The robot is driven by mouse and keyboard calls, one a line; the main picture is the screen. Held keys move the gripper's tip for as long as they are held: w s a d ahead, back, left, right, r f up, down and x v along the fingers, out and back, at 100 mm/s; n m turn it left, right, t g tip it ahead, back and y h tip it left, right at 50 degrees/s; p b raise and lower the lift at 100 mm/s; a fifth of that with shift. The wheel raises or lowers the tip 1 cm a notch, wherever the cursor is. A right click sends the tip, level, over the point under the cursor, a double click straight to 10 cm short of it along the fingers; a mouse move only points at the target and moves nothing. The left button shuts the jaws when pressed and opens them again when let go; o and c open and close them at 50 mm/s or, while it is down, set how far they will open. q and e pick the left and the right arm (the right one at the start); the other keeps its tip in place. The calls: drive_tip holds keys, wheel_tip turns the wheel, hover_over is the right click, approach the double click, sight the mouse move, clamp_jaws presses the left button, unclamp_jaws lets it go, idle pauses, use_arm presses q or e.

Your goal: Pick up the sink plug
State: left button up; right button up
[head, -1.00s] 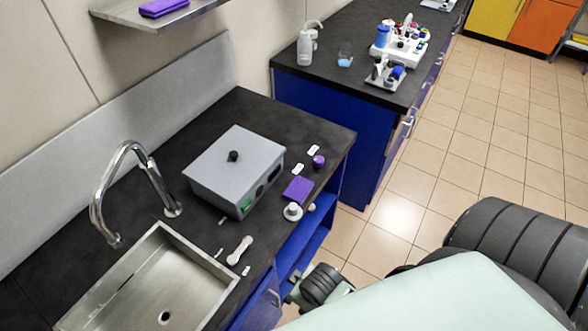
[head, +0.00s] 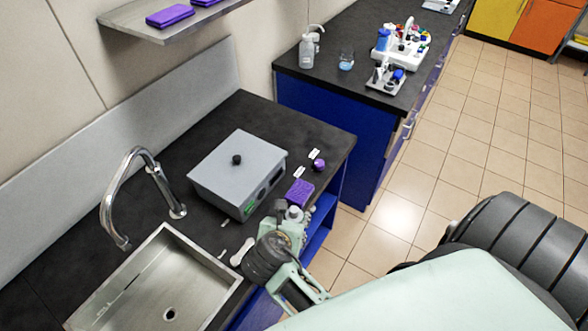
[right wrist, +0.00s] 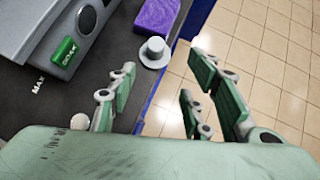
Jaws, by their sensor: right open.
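The sink plug, a pale grey hat-shaped piece with a wide flange (right wrist: 155,53), stands on the dark counter close to its front edge, beside a purple sponge (right wrist: 157,14). In the head view the plug (head: 294,213) is partly covered by my right gripper (head: 297,229). In the right wrist view my right gripper (right wrist: 163,78) is open and empty. The plug lies beyond its fingertips, roughly between the two finger lines, with no contact visible. The steel sink (head: 170,313) is at the lower left in the head view. My left gripper is not in view.
A grey lidded box (head: 237,172) stands close behind the plug. A white spoon-like piece (head: 242,251) lies near the sink, by my right wrist. A purple knob-like piece (head: 318,165) is farther along the counter. Tiled floor lies open beyond the counter edge.

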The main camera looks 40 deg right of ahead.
sight(294, 216)
drive_tip(key=shift+w+p+x, duration=0.1)
drive_tip(key=shift+p+x, duration=0.3)
drive_tip(key=shift+x, duration=1.55)
drive_tip(key=shift+w+p+x, duration=0.15)
drive_tip(key=shift+p+x, duration=0.25)
drive_tip(key=shift+x, duration=1.6)
drive_tip(key=shift+a, duration=0.15)
drive_tip(key=shift+c, duration=0.3)
drive_tip(key=c, duration=0.8)
drive_tip(key=shift+r, duration=0.1)
drive_tip(key=shift+c, duration=0.2)
